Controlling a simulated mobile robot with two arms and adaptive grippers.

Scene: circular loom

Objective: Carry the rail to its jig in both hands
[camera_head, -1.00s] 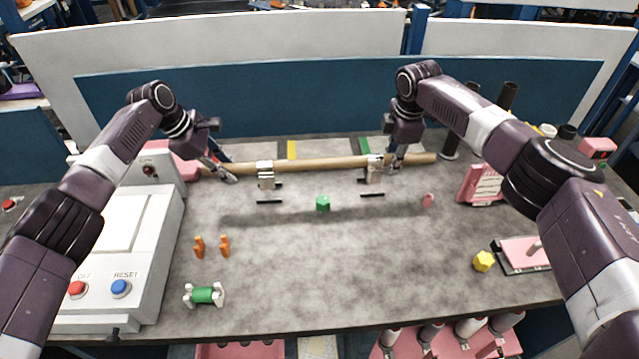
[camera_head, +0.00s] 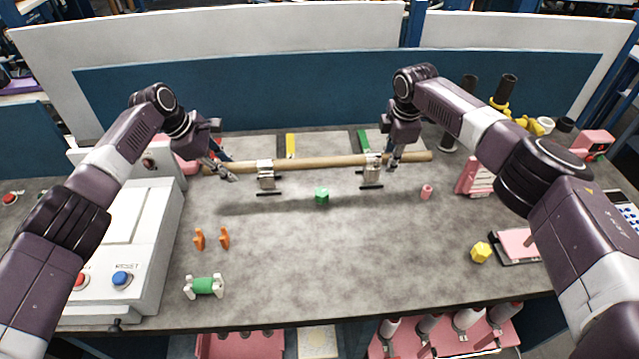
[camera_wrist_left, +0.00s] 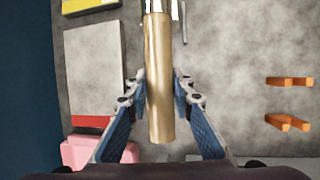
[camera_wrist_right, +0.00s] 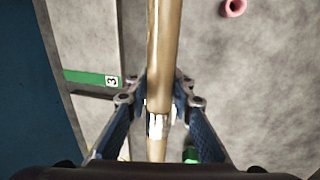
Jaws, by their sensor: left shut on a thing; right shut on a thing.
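The rail (camera_head: 320,162) is a long tan rod held level across the back of the table. Two silver brackets (camera_head: 266,178) (camera_head: 372,172) sit along it and also show in the wrist views (camera_wrist_left: 165,5) (camera_wrist_right: 157,126). My left gripper (camera_head: 224,172) is shut on the rail near its left end; my right gripper (camera_head: 392,162) is shut on it near its right end. Black strips (camera_head: 268,194) (camera_head: 371,187) lie beneath the brackets; I cannot tell whether these are the jig or whether the brackets touch them. The rail's shadow falls in front of it.
A green block (camera_head: 322,195) lies between the strips. A pink ring (camera_head: 426,191) and pink rack (camera_head: 475,175) stand right. A white control box (camera_head: 130,235) stands left. The front middle is clear.

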